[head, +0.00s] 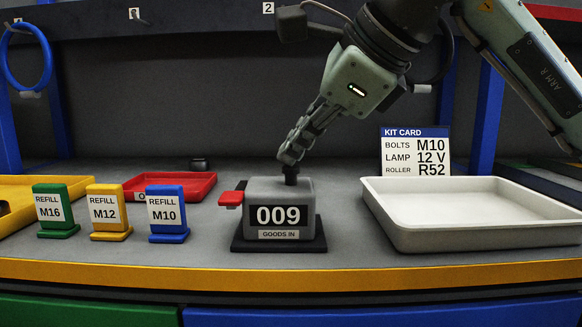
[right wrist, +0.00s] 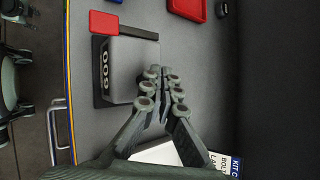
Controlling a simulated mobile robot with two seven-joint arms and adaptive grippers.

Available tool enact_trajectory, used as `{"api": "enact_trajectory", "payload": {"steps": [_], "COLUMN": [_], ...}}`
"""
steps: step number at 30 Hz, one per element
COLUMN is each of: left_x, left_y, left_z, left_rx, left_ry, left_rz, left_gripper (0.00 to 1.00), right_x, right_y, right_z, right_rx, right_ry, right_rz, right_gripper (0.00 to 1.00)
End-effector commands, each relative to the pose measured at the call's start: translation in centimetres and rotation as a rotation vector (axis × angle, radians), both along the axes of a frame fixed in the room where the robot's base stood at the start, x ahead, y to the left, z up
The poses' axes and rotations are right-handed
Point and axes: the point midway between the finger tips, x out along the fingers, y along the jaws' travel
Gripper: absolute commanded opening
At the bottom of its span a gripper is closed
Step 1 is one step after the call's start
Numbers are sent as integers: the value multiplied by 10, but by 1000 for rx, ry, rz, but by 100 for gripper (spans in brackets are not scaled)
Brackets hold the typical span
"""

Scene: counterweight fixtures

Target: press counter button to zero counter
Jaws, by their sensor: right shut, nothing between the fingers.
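The counter (head: 280,208) is a grey box on a black base, reading 009 above a "GOODS IN" label. A red tab (head: 231,199) sticks out from its left side. My right gripper (head: 291,165) is shut and empty, pointing down over the counter's top. A short dark piece shows between fingers and top; I cannot tell whether it is fingertip or button, or whether they touch. My left gripper is not in view.
A white tray (head: 396,236) stands right of the counter, with a kit card (head: 415,152) behind it. Green M16 (head: 54,211), yellow M12 (head: 107,211) and blue M10 (head: 166,212) refill cards stand to the left. A red tray (head: 203,187) lies behind them.

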Motion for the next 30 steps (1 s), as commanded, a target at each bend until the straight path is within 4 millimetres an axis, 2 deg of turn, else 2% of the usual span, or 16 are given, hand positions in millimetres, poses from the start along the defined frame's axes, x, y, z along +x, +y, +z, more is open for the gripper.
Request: {"api": "enact_trajectory", "payload": {"steps": [30], "left_x": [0], "left_y": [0], "left_z": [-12], "left_rx": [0], "left_ry": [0], "left_rz": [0], "left_gripper": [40], "right_x": [0], "right_y": [0], "right_z": [-14], "right_rx": [-2], "right_ry": [2], "right_rz": [0], "right_gripper": [0]}}
